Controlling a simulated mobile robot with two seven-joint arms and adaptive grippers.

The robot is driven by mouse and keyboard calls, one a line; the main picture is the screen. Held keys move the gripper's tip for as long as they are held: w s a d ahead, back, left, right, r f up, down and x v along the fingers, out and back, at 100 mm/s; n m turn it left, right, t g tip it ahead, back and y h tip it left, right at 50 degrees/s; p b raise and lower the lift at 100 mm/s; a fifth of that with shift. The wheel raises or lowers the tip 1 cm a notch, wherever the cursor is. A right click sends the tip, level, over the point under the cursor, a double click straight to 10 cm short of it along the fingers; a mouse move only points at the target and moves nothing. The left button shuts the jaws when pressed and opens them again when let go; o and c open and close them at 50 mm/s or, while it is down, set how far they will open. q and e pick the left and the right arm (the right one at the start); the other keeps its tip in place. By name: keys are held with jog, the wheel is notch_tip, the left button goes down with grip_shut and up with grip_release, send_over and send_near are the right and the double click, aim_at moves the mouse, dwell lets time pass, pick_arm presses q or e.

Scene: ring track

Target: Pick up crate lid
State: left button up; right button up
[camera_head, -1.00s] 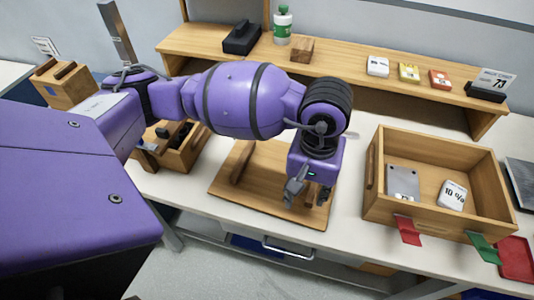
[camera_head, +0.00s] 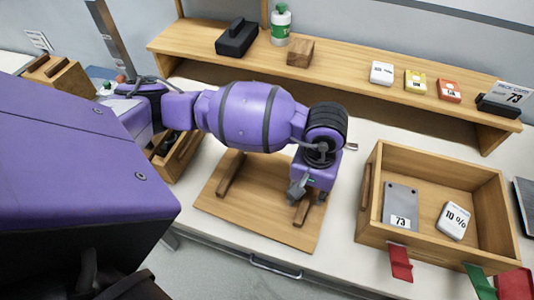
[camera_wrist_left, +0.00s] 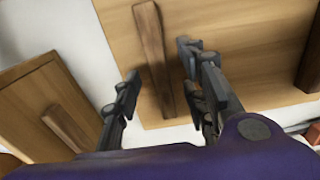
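The crate lid (camera_head: 262,225) is a flat wooden board lying on the white table, with two raised wooden battens. It also shows in the left wrist view (camera_wrist_left: 250,70). My left gripper (camera_head: 307,196) is low over the lid's right batten (camera_head: 302,213). In the left wrist view the gripper's (camera_wrist_left: 162,92) dark fingers are apart, one on each side of that batten (camera_wrist_left: 153,55), and the gripper looks empty. I cannot tell whether the fingers touch the batten. The left batten (camera_head: 231,174) is clear. My right gripper is not in view.
An open wooden crate (camera_head: 440,150) stands right of the lid, holding a grey card and a white "10 %" item. Red and green tabs hang at its front. A shelf (camera_head: 345,66) behind carries a bottle (camera_head: 281,25), a black block and several small boxes. A small wooden box stands left.

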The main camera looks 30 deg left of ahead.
pick_arm(q)
jog(key=shift+s+f, duration=0.1)
jog(key=shift+f, duration=0.4)
grip_shut()
jog(key=shift+r, duration=0.15)
